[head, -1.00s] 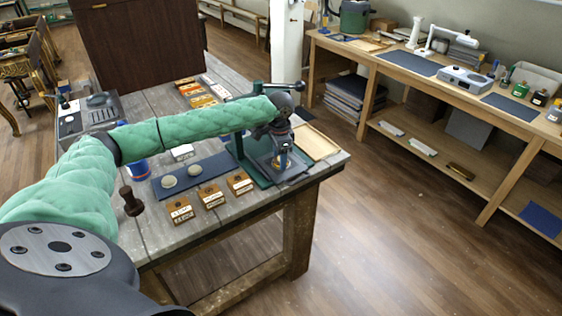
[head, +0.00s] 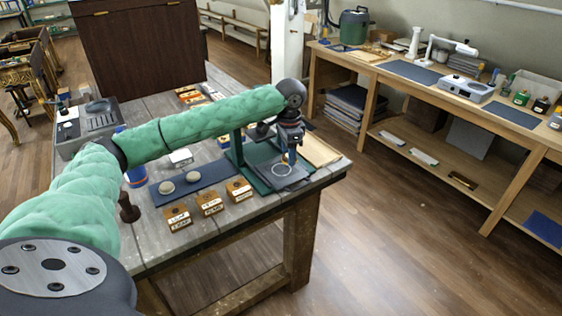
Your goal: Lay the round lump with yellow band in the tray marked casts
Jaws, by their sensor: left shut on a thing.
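My left gripper (head: 290,152) is at the right end of the grey wooden table, above a dark square plate with a pale ring (head: 283,170). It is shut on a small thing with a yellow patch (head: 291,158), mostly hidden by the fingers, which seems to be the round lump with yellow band. Two pale round lumps (head: 166,187) (head: 193,177) lie on a dark blue mat (head: 215,170). I cannot make out any tray marked casts. My right gripper is not in view.
A dark knobbed stamp (head: 128,207) and a blue can (head: 136,172) stand to the left. A green stand (head: 236,150) rises beside the plate. A pale board (head: 319,150) lies to the right.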

